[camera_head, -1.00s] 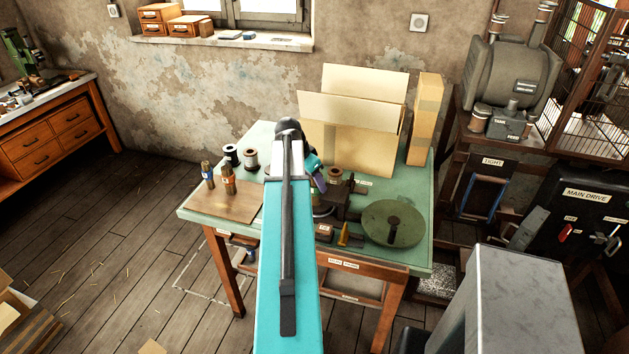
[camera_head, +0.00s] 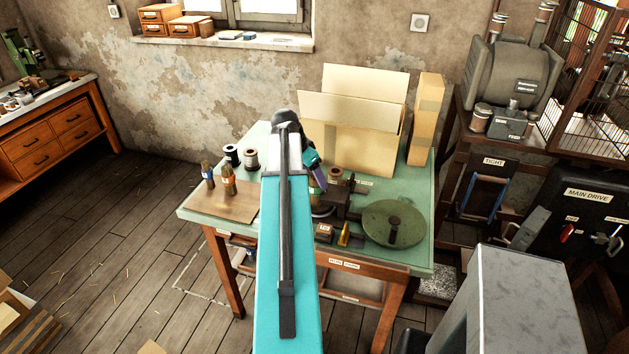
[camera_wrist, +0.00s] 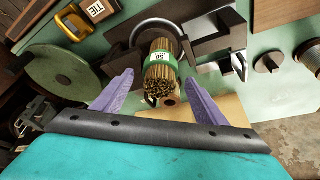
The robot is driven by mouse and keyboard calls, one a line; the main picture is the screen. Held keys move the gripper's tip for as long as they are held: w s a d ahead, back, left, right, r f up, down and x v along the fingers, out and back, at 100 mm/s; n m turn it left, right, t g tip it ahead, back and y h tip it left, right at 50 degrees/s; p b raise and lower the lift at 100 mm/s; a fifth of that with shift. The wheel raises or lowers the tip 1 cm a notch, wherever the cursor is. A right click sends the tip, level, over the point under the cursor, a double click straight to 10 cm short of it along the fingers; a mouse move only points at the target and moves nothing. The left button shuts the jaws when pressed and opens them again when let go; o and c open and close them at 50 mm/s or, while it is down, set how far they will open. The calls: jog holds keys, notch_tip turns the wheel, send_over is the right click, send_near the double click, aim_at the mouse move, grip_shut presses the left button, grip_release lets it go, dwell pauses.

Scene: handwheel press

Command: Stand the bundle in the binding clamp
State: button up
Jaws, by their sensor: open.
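In the wrist view a bundle of thin brown rods with a green band (camera_wrist: 158,58) marked 50 stands at the dark curved binding clamp (camera_wrist: 133,37), its near end towards the camera. The clamp's arc passes behind and around the bundle's far part; I cannot tell how firmly it sits. My gripper (camera_wrist: 160,80) is open, with one purple finger on each side of the bundle and visible gaps between. In the head view my gripper (camera_head: 315,168) is partly hidden by my arm, over the dark clamp fixture (camera_head: 343,203).
Two other bundles, blue-banded (camera_head: 208,175) and orange-banded (camera_head: 229,180), stand on a brown board (camera_head: 225,205) at left. Wire spools (camera_head: 250,158) stand behind. A green disc (camera_head: 392,223) lies right of the clamp, and an open carton (camera_head: 350,130) stands at the back.

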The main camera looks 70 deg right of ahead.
jog(key=b+v, duration=0.2)
jog(key=v, duration=0.7)
jog(key=shift+r, duration=0.2)
jog(key=shift+a, duration=0.1)
dwell(0.6)
